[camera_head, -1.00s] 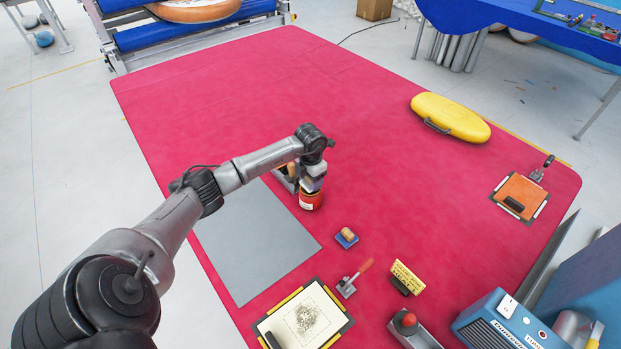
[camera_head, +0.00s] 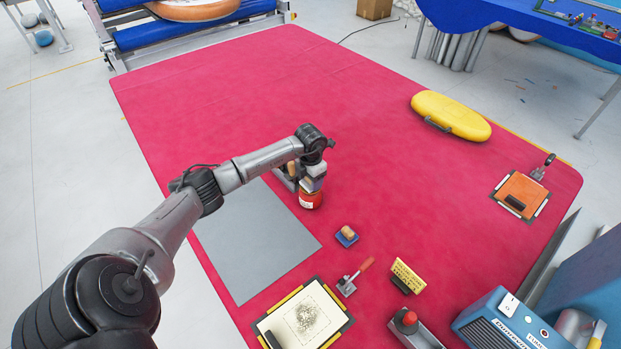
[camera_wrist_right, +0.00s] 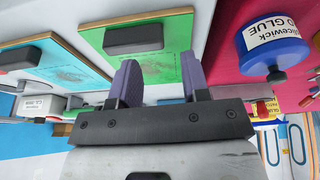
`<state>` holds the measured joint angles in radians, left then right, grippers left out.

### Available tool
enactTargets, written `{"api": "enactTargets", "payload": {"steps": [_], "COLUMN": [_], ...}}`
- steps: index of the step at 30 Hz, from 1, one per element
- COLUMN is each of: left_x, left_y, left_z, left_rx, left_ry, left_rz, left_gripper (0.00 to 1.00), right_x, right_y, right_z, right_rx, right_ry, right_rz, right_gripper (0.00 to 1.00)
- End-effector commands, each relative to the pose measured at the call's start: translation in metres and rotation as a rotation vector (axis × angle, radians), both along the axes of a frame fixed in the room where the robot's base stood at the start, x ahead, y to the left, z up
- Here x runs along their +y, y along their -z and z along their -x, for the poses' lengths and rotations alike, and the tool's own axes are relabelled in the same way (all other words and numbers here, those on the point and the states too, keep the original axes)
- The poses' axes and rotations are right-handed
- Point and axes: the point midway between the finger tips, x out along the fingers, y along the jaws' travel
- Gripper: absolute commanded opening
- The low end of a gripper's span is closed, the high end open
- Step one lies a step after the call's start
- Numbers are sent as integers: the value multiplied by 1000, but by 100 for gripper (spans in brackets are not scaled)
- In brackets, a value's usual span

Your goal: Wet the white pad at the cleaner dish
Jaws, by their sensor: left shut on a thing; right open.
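My left gripper (camera_head: 313,182) points down in the head view, directly above a small red round container with a white label (camera_head: 310,201), which looks like the cleaner dish. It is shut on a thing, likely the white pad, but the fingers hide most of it. I cannot tell whether the held thing touches the dish. A blue pad with a wooden knob (camera_head: 346,236) lies on the red mat nearer to me. My right gripper (camera_wrist_right: 160,82) is open and empty in the right wrist view, with a green board (camera_wrist_right: 155,55) beyond its fingers.
A wooden handle (camera_head: 291,169) stands just left of my left gripper. A blue glue pot (camera_wrist_right: 275,42) shows in the right wrist view. The far red mat (camera_head: 260,95) is clear.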

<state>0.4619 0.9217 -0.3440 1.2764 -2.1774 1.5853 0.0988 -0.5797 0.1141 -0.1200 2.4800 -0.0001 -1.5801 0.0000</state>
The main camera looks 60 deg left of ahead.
Motion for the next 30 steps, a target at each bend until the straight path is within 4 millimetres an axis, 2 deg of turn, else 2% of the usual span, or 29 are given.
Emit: {"api": "enactTargets", "payload": {"steps": [30], "left_x": [0], "left_y": [10], "left_z": [0], "left_rx": [0], "left_ry": [0], "left_rz": [0], "left_gripper": [39], "right_x": [-2], "right_y": [7], "right_z": [0], "right_rx": [0], "right_ry": [-4], "right_rz": [7], "right_gripper": [43]}}
